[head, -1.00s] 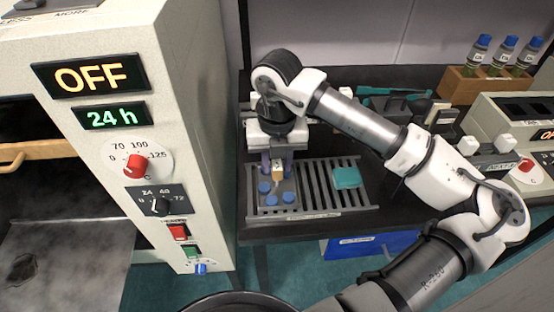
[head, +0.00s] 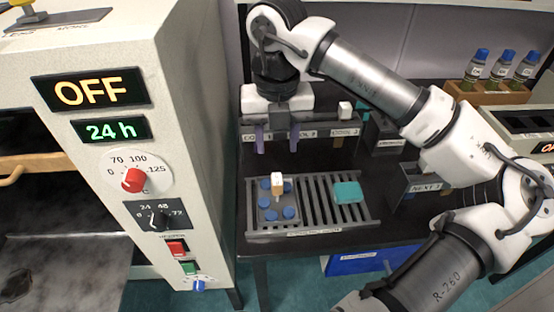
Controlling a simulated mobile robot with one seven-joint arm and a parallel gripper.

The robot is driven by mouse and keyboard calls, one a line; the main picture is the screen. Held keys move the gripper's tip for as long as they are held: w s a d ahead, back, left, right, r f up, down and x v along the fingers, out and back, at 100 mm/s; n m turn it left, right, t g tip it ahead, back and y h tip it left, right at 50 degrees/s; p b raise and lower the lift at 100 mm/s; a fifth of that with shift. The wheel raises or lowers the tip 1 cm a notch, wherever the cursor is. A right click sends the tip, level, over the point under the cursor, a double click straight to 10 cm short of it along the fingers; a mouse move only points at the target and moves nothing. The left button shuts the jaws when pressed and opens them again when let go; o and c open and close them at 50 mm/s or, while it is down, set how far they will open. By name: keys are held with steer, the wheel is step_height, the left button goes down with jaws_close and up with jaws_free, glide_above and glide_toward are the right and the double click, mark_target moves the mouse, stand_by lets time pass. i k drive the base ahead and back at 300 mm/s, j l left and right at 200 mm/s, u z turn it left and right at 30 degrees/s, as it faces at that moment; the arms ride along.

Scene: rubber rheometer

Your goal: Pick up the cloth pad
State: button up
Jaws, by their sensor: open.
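The cloth pad (head: 347,192) is a small teal block-like pad lying on the right part of a grey slatted rack (head: 372,215). My gripper (head: 278,142) is open and empty, with its two purple-tinted fingers pointing down. It is above and behind the rack, up and to the left of the pad in the head view, and apart from it. Nothing covers the pad.
A small grey tray with blue knobs (head: 289,212) sits on the rack's left part, with a white-and-orange piece (head: 277,185) upright in it. A large oven-like cabinet (head: 190,120) stands close on the left. A tube rack (head: 490,93) is at the back right.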

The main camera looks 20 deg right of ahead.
mark_target(344, 192)
steer(key=z, duration=1)
